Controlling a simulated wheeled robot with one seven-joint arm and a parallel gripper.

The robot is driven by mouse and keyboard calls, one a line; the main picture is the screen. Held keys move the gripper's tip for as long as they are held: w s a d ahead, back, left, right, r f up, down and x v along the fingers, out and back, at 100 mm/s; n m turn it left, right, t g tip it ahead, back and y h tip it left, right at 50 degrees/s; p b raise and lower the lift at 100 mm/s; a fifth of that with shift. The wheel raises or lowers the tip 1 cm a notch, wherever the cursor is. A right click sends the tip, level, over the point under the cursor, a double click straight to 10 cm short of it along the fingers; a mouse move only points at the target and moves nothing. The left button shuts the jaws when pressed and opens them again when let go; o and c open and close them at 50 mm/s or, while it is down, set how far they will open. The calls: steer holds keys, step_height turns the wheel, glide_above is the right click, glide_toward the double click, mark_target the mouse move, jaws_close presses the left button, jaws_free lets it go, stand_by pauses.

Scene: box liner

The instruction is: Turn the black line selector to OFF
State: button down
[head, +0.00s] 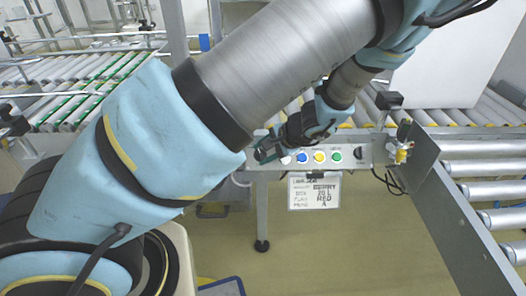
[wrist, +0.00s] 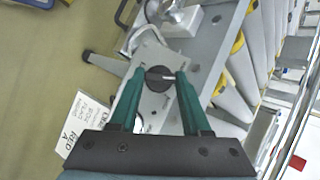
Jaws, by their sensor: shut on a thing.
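The black line selector (wrist: 157,84) is a round knob on the grey control panel (wrist: 146,52), seen in the wrist view. A pale pointer mark on it points right in that view. My gripper (wrist: 160,75) has its two green fingers on either side of the knob, shut on it. In the head view my gripper (head: 266,151) is at the left end of the panel (head: 346,139) and hides the selector. The OFF marking cannot be read in either view.
White, blue (head: 302,157), yellow (head: 320,157) and green (head: 337,155) buttons sit right of my gripper, with a small dark fitting (head: 358,152) beyond them. A sign (head: 314,192) hangs below the panel. Roller conveyors (head: 485,168) lie behind and right.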

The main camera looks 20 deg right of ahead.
steer(key=m+t, duration=0.1)
steer(key=m, duration=0.2)
steer(key=shift+s+d+f+t, duration=0.1)
steer(key=shift+s+t, duration=0.05)
steer(key=shift+t, duration=0.25)
steer(key=shift+m, duration=0.3)
steer(key=shift+c, duration=1.8)
jaws_free()
